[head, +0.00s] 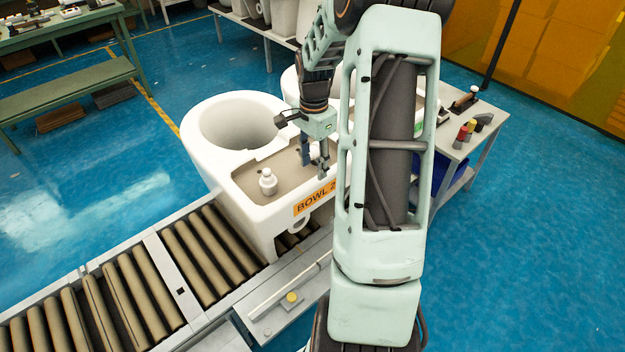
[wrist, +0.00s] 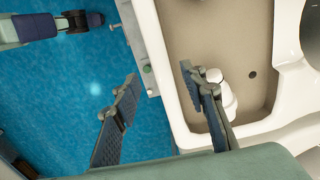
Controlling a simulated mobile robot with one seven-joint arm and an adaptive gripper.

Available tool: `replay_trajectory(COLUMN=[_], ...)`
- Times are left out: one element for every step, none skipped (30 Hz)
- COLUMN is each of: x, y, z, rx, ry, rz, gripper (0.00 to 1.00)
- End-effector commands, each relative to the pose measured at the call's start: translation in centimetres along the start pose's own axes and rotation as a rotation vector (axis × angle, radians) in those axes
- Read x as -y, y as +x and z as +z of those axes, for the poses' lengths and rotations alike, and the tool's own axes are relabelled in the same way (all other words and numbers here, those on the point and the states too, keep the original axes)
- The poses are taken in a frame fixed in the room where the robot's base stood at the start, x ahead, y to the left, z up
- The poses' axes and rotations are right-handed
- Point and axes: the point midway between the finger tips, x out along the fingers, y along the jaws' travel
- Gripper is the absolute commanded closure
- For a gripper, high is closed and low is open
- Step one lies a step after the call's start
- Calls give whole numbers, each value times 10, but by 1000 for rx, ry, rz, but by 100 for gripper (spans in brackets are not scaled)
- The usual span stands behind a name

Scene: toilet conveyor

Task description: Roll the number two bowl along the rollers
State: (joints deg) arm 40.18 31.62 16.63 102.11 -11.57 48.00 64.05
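The number two bowl (head: 226,170) is a white toilet bowl on the roller conveyor (head: 190,258), with an orange "BOWL 2" label (head: 312,201). Its rear part has a beige recess with a white fitting (head: 267,181) standing in it. My gripper (head: 314,166) points down at the recess's right side in the head view. In the wrist view its fingers (wrist: 158,82) are spread apart, one over the blue floor and one over the recess beside a white fitting (wrist: 220,95). The bowl's white rim (wrist: 160,70) passes between them. I cannot tell whether either finger touches it.
Empty rollers (head: 100,305) run to the lower left. Another white bowl (head: 291,86) is partly hidden behind my arm. A side table (head: 462,130) with bottles stands right. A yellow button (head: 291,297) sits on the conveyor's near side. Green benches (head: 70,85) stand far left.

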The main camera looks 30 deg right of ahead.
Motion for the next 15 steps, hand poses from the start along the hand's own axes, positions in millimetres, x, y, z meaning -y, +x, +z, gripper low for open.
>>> replay_trajectory(x=[-1, -1, -1, 0, 0, 0, 0, 0, 0, 0, 0, 0, 0, 0, 0], y=[11, 17, 25, 30, 36, 43, 47, 51, 56, 59, 62, 65, 67, 69, 70], z=[1, 1, 1, 1, 1, 1, 1, 1, 1, 0, 0, 0, 0, 0, 0], rx=[4, 3, 4, 3, 3, 3, 3, 2, 2, 1, 1, 1, 0, 0, -1], ry=[-1, -1, -1, -2, -3, -2, -2, -2, -3, -2, -2, -1, -2, -2, -2], rz=[4, 3, 3, 2, 3, 2, 2, 2, 1, 1, 1, 1, 1, 0, 0], gripper=[61, 61, 61, 61, 61, 61, 61, 61, 61, 61, 61, 61, 61, 61, 61])
